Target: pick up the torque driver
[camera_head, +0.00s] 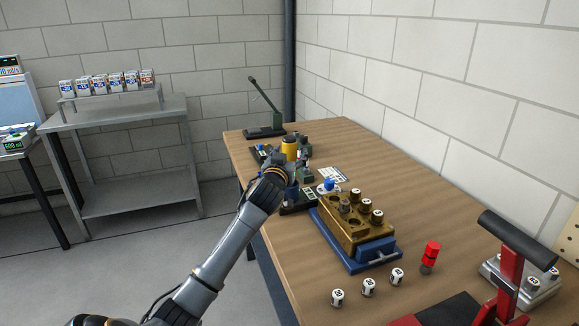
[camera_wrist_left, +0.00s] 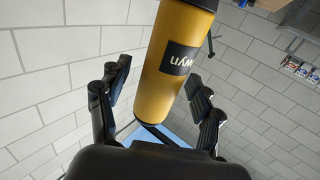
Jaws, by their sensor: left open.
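The torque driver looks to be the yellow cylinder (camera_head: 290,149) with dark ends, at the far left part of the wooden table in the head view. In the left wrist view the yellow driver (camera_wrist_left: 178,62), with a black label, stands large between the two fingers. My left gripper (camera_head: 291,167) is at the driver and hides its lower part in the head view. In the wrist view the gripper (camera_wrist_left: 155,95) is open, with a finger on each side and gaps to the driver. My right gripper is in no view.
A green lever press (camera_head: 276,117) stands behind. A brass block (camera_head: 352,222) with several white-capped pieces sits in a blue vise (camera_head: 376,250). Loose white caps (camera_head: 368,287), a red-topped piece (camera_head: 431,254) and a red press (camera_head: 510,265) are nearer. Bare wood (camera_head: 430,205) lies along the wall.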

